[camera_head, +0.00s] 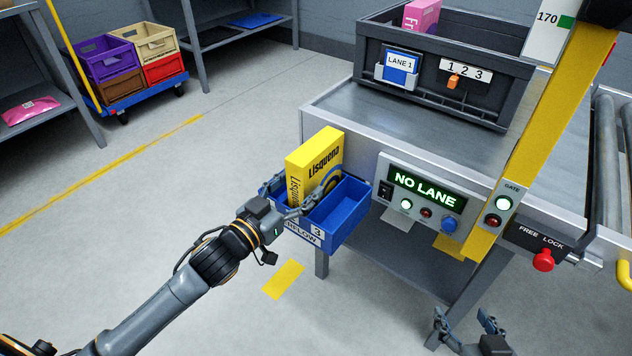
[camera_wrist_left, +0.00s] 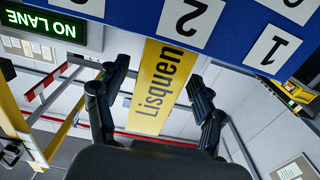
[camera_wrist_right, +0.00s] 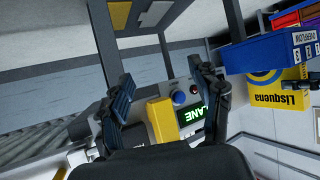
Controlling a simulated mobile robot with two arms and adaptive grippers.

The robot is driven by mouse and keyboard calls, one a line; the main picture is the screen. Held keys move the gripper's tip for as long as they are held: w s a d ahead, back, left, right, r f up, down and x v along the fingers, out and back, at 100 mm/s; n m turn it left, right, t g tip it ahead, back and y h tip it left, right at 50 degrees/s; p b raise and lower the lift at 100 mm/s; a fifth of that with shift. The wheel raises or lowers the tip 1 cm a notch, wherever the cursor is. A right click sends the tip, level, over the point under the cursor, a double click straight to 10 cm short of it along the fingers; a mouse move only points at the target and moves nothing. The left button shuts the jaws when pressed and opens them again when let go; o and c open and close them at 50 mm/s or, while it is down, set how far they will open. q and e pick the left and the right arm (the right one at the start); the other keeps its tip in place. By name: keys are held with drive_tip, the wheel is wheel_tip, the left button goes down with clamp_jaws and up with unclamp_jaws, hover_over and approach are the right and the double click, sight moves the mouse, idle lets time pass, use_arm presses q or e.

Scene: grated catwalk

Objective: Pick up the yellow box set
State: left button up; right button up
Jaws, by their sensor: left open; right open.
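The yellow box (camera_head: 322,154), lettered "Lisquena", stands upright in the left part of a blue divided bin (camera_head: 345,212) fixed to the bench side. My left gripper (camera_head: 300,197) is open at the box, one finger towards each side. In the left wrist view the box (camera_wrist_left: 158,98) lies between its spread fingers (camera_wrist_left: 158,72); whether they touch it, I cannot tell. The bin's right compartment looks empty. My right gripper (camera_head: 464,314) is open and empty, low in front of the bench. In the right wrist view the box (camera_wrist_right: 262,97) and bin (camera_wrist_right: 258,55) are at the right.
The metal bench (camera_head: 335,100) carries a dark tote (camera_head: 430,98) with a pink box (camera_head: 421,15). A "NO LANE" panel (camera_head: 428,192) and yellow gate post (camera_head: 545,115) stand right of the bin. A blue cart (camera_head: 150,93) with crates is far left. The floor left is clear.

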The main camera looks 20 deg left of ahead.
use_arm(q)
drive_tip(key=b+x, duration=0.1)
drive_tip(key=x, duration=0.4)
drive_tip(key=shift+w+d+f+b, duration=0.15)
drive_tip(key=shift+b, duration=0.15)
drive_tip(key=shift+w+d, duration=0.15)
drive_tip(key=shift+w, duration=0.1)
clamp_jaws()
use_arm(e)
drive_tip(key=w+a+r+t+y, duration=0.1)
drive_tip(key=w+a+r+t, duration=0.1)
drive_tip(key=r, duration=0.5)
drive_tip(key=w+t, duration=0.1)
drive_tip(key=t, duration=0.1)
drive_tip(key=shift+w+t+y, duration=0.2)
drive_tip(key=shift+t+y, duration=0.1)
